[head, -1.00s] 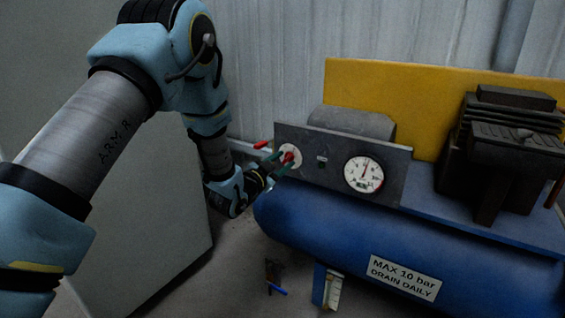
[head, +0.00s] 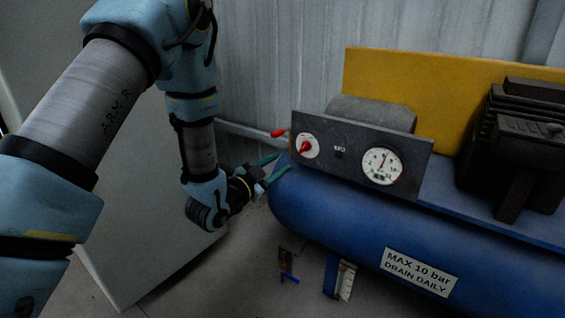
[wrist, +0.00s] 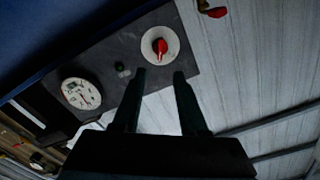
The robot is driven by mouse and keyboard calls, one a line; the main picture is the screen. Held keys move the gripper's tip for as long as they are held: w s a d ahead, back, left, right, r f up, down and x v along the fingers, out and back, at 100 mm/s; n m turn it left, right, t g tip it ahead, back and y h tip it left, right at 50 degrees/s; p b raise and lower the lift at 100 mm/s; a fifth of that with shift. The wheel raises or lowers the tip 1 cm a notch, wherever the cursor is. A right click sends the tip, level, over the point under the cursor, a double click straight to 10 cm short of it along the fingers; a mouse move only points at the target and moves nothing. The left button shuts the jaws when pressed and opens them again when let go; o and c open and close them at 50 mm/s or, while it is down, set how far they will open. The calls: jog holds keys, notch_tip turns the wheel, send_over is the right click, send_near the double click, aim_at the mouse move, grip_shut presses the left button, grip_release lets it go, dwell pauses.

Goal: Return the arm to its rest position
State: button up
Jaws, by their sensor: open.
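My gripper (head: 274,168) is open and empty, with its two green fingers apart near the left end of the blue compressor tank (head: 345,222). The red knob (head: 305,147) on its white disc sits at the left of the grey panel (head: 341,137), up and right of my fingertips and apart from them. In the wrist view my dark fingers (wrist: 160,75) point toward the panel, with the red knob (wrist: 160,46) beyond them and nothing between them.
A round gauge (head: 381,166) is on the panel's right side. A red-handled lever (head: 279,133) sticks out left of the panel. A grey cabinet (head: 130,190) stands close to my arm on the left.

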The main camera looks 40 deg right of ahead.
dwell(0.5)
jog(key=w+a+n+t+y, duration=0.4)
jog(key=w+a+n+y, duration=0.35)
jog(key=w+a, duration=0.65)
jog(key=s+a+n+g+y, duration=0.2)
jog(key=a+n+y, duration=0.55)
jog(key=a, duration=1.55)
jog(key=s+a+r+n+g+y, duration=0.25)
jog(key=s+a+n+g, duration=0.25)
jog(key=s+a, duration=0.65)
notch_tip(320, 180, up, 21)
jog(key=p, duration=2.1)
jog(key=shift+d+p, duration=0.3)
